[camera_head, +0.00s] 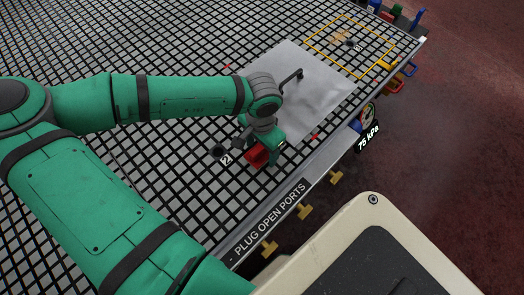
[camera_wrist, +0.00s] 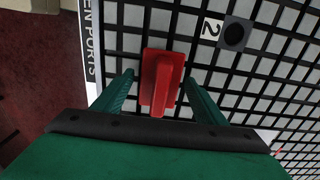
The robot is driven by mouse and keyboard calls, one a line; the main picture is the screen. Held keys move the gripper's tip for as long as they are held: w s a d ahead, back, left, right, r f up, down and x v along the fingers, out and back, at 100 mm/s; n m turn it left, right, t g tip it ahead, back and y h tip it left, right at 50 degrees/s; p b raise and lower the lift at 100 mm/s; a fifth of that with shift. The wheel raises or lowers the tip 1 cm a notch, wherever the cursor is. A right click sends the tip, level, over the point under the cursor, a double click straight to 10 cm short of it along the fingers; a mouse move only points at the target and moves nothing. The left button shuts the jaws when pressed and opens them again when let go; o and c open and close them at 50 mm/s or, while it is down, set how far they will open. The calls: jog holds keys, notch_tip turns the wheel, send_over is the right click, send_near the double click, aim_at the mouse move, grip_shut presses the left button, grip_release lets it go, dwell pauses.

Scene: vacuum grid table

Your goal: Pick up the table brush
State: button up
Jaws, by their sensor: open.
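A red piece with a wide block and a narrower raised handle, which looks like the table brush (camera_head: 256,154), lies on the black grid table near its front edge. It also shows in the wrist view (camera_wrist: 161,66), in the middle between my fingers. My gripper (camera_wrist: 160,84) is open, with one green finger on each side of the red handle and visible gaps between. In the head view my gripper (camera_head: 268,146) is low over the brush and hides part of it. Whether the brush's underside has bristles cannot be seen.
A port marked 2 (camera_head: 217,150) is left of the brush. A grey metal sheet (camera_head: 318,98) with a black handle (camera_head: 287,82) lies behind it. The front rail (camera_head: 275,222) carries yellow valves (camera_head: 305,210) and a gauge (camera_head: 368,115). A yellow outline (camera_head: 316,54) marks the far right.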

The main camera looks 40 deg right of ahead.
jog(key=shift+f, duration=0.4)
jog(key=c, duration=1.1)
jog(key=shift+r, duration=0.15)
